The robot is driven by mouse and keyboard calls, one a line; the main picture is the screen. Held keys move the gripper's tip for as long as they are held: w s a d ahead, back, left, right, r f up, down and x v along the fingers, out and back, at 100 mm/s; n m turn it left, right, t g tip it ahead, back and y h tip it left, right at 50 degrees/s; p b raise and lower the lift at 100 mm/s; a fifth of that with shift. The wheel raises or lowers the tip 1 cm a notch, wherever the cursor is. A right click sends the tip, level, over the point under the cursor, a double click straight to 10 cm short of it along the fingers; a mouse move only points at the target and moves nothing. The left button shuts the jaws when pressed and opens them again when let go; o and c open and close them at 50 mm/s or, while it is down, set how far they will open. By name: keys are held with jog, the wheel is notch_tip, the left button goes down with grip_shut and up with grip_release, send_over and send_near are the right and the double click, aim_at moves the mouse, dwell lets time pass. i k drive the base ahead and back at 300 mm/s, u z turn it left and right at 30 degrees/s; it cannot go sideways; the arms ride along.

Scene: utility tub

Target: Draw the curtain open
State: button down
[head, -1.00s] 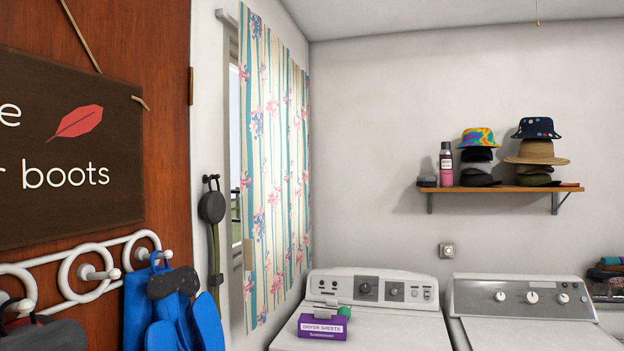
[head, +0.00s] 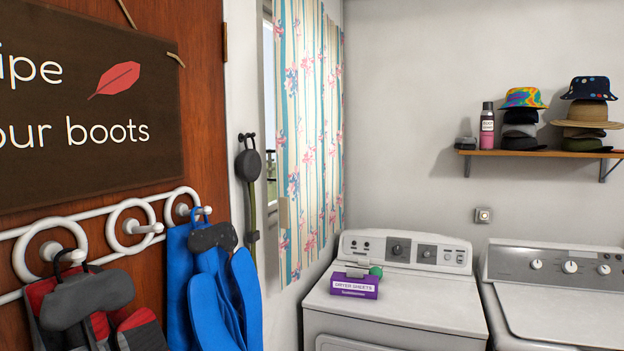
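The curtain (head: 309,130) is a striped, flowered cloth in cream, blue and pink. It hangs on the left wall near the corner, just past the wooden door. It covers most of the window (head: 270,110), and only a narrow strip of the window shows at the curtain's left edge. A small tan piece (head: 284,214), perhaps a handle, sits on the lower left edge of the curtain. The curtain's top is cut off by the frame. My gripper is not in view.
A wooden door (head: 205,90) with a sign and hooks holding red and blue gear fills the left. A washer (head: 400,310) with a dryer sheets box stands below and right of the curtain. A second machine (head: 560,300) and a hat shelf (head: 535,153) are further right.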

aim_at(298, 25)
jog(key=u, duration=0.3)
jog(key=i, duration=0.85)
jog(key=u, duration=0.8)
